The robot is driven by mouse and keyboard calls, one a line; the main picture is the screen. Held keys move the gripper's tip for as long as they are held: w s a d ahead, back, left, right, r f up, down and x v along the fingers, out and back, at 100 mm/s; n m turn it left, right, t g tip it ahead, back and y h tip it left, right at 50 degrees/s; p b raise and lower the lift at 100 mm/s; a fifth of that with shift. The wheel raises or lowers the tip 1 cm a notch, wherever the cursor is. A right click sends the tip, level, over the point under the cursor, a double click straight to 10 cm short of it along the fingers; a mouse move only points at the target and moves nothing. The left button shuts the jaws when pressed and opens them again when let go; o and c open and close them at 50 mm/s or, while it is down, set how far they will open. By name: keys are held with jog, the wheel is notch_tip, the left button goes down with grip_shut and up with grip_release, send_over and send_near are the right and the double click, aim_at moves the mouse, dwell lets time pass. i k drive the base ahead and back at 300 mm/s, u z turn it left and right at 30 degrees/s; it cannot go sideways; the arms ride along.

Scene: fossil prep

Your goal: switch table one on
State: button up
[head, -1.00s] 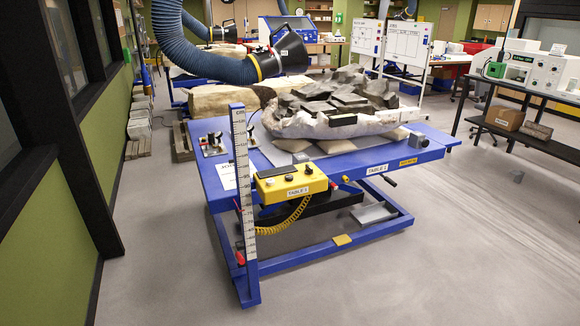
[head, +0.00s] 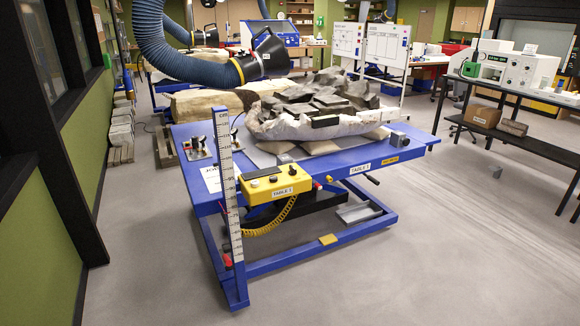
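Table one is the blue lift table (head: 225,262) in the middle of the head view, labelled TABLE 1 on its front edge. It bears a dark fossil block in a pale jacket (head: 330,128) on cushions. A yellow control box (head: 275,187), also labelled TABLE 1, hangs at the front edge with a coiled yellow cable. A levered fixture (head: 197,148) stands on the table's left end. My gripper is not in view.
A white measuring post (head: 230,190) rises at the table's near left corner. A blue extraction hose (head: 190,62) with a black hood hangs behind. A bench with instruments (head: 515,75) stands at the right.

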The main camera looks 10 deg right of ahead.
aim_at(292, 172)
jog(key=z, duration=0.05)
jog(key=i, duration=1)
jog(key=u, duration=0.05)
